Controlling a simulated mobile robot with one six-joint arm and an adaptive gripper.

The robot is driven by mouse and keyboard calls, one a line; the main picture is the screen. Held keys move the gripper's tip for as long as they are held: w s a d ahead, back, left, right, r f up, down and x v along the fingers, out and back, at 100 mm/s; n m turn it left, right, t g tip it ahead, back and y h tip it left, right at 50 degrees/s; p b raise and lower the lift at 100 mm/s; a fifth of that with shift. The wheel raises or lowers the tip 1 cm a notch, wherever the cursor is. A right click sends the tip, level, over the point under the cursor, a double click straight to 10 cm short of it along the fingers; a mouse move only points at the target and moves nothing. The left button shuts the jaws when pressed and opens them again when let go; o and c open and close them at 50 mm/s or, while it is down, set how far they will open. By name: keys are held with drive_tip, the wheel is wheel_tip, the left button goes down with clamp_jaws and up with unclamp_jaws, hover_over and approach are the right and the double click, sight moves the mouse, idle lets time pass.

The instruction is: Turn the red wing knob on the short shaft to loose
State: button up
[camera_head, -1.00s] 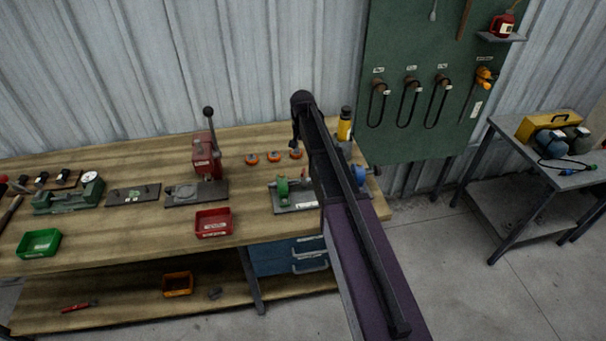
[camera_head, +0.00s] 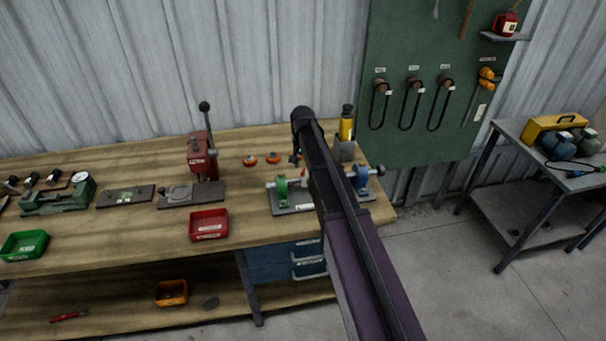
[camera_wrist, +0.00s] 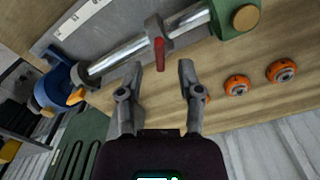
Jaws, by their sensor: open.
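The red wing knob (camera_wrist: 159,54) shows in the wrist view on a grey collar (camera_wrist: 153,28) around a bright steel shaft (camera_wrist: 118,55). The shaft runs between a green stand (camera_wrist: 236,16) and a blue stand (camera_wrist: 55,88). My gripper (camera_wrist: 167,75) is open and empty, its two fingertips just short of the knob and apart from it. In the head view the green stand (camera_head: 281,188) and blue stand (camera_head: 361,178) sit on a grey plate (camera_head: 292,208) on the bench. My arm hides the middle of the shaft there.
Orange rings (camera_wrist: 236,86) lie on the bench (camera_head: 130,228) beside the shaft. A yellow bottle (camera_head: 346,126) stands behind the blue stand. A red lever press (camera_head: 202,158) and red bin (camera_head: 209,224) are to the left. Bare bench lies between bin and plate.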

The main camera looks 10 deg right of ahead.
drive_tip(key=shift+f+b, duration=0.85)
drive_tip(key=shift+f, duration=0.25)
clamp_jaws()
